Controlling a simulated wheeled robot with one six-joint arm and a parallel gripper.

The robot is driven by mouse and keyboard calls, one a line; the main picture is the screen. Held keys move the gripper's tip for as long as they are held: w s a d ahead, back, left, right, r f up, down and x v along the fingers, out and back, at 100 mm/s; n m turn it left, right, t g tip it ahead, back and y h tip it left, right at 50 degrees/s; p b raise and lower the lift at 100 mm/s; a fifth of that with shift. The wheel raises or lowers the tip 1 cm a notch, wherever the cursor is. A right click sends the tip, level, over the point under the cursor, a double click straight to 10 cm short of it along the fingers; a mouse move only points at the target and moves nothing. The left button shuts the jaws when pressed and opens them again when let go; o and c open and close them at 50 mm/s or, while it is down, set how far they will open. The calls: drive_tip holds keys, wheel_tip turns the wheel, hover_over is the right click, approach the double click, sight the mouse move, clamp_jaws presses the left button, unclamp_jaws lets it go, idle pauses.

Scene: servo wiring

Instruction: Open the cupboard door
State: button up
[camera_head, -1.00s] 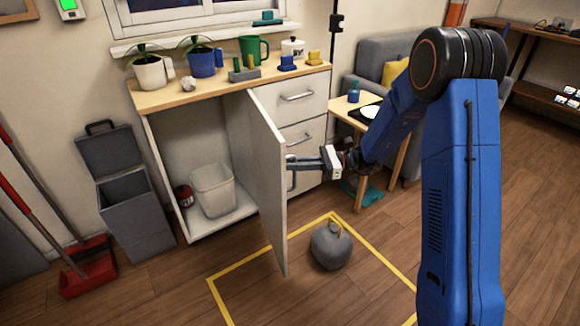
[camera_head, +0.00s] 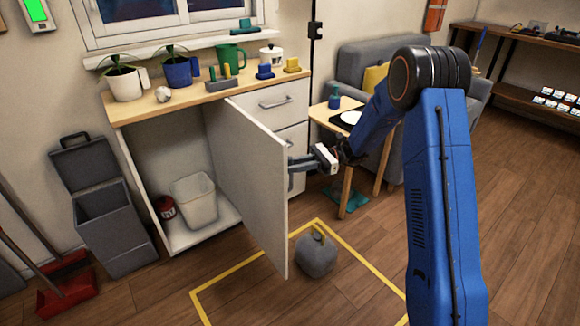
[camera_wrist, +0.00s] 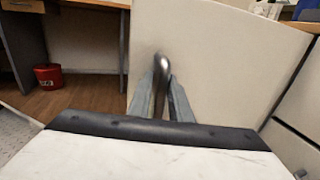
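The white cupboard door (camera_head: 255,180) stands wide open, swung out on the side next to the drawers. Its inner face shows in the head view; in the wrist view its pale outer face (camera_wrist: 215,60) fills the upper middle. My gripper (camera_head: 293,165) is on the outer side of the door, its fingertips partly hidden by the door edge. In the wrist view my gripper (camera_wrist: 164,80) has its two fingers closed around the metal door handle (camera_wrist: 163,62). The cupboard interior (camera_head: 155,150) shows a pale bin (camera_head: 195,203) and a red can (camera_head: 164,208).
A grey weight (camera_head: 316,257) sits on the floor inside a yellow taped outline (camera_head: 243,270), close to the door's lower edge. Drawers (camera_head: 275,103) stand right of the opening. A small side table (camera_head: 345,125) is behind my gripper. A grey bin (camera_head: 105,220) stands left.

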drive_tip(key=shift+w+d, duration=0.1)
drive_tip(key=shift+d, duration=0.05)
drive_tip(key=v, duration=1.7)
drive_tip(key=shift+d, duration=0.15)
drive_tip(key=shift+r, duration=0.1)
drive_tip(key=s+a+r+n+t+h, duration=0.1)
drive_tip(key=s+r+n+h, duration=0.3)
drive_tip(key=s, duration=0.8)
drive_tip(key=s+a+r+n+t+h, duration=0.1)
drive_tip(key=s+r+n+h, duration=0.35)
drive_tip(key=s, duration=0.65)
drive_tip(key=s+d+n+t+h, duration=0.3)
drive_tip(key=s+d+t+h, duration=0.1)
drive_tip(key=s, duration=0.6)
drive_tip(key=s+d+r+n+t+h, duration=0.1)
drive_tip(key=s+d+n+t+h, duration=0.2)
drive_tip(key=s+d, duration=0.3)
drive_tip(key=shift+s+t+h, duration=0.7)
drive_tip(key=shift+s+h, duration=0.15)
drive_tip(key=shift+s, duration=1.7)
drive_tip(key=shift+a, duration=0.1)
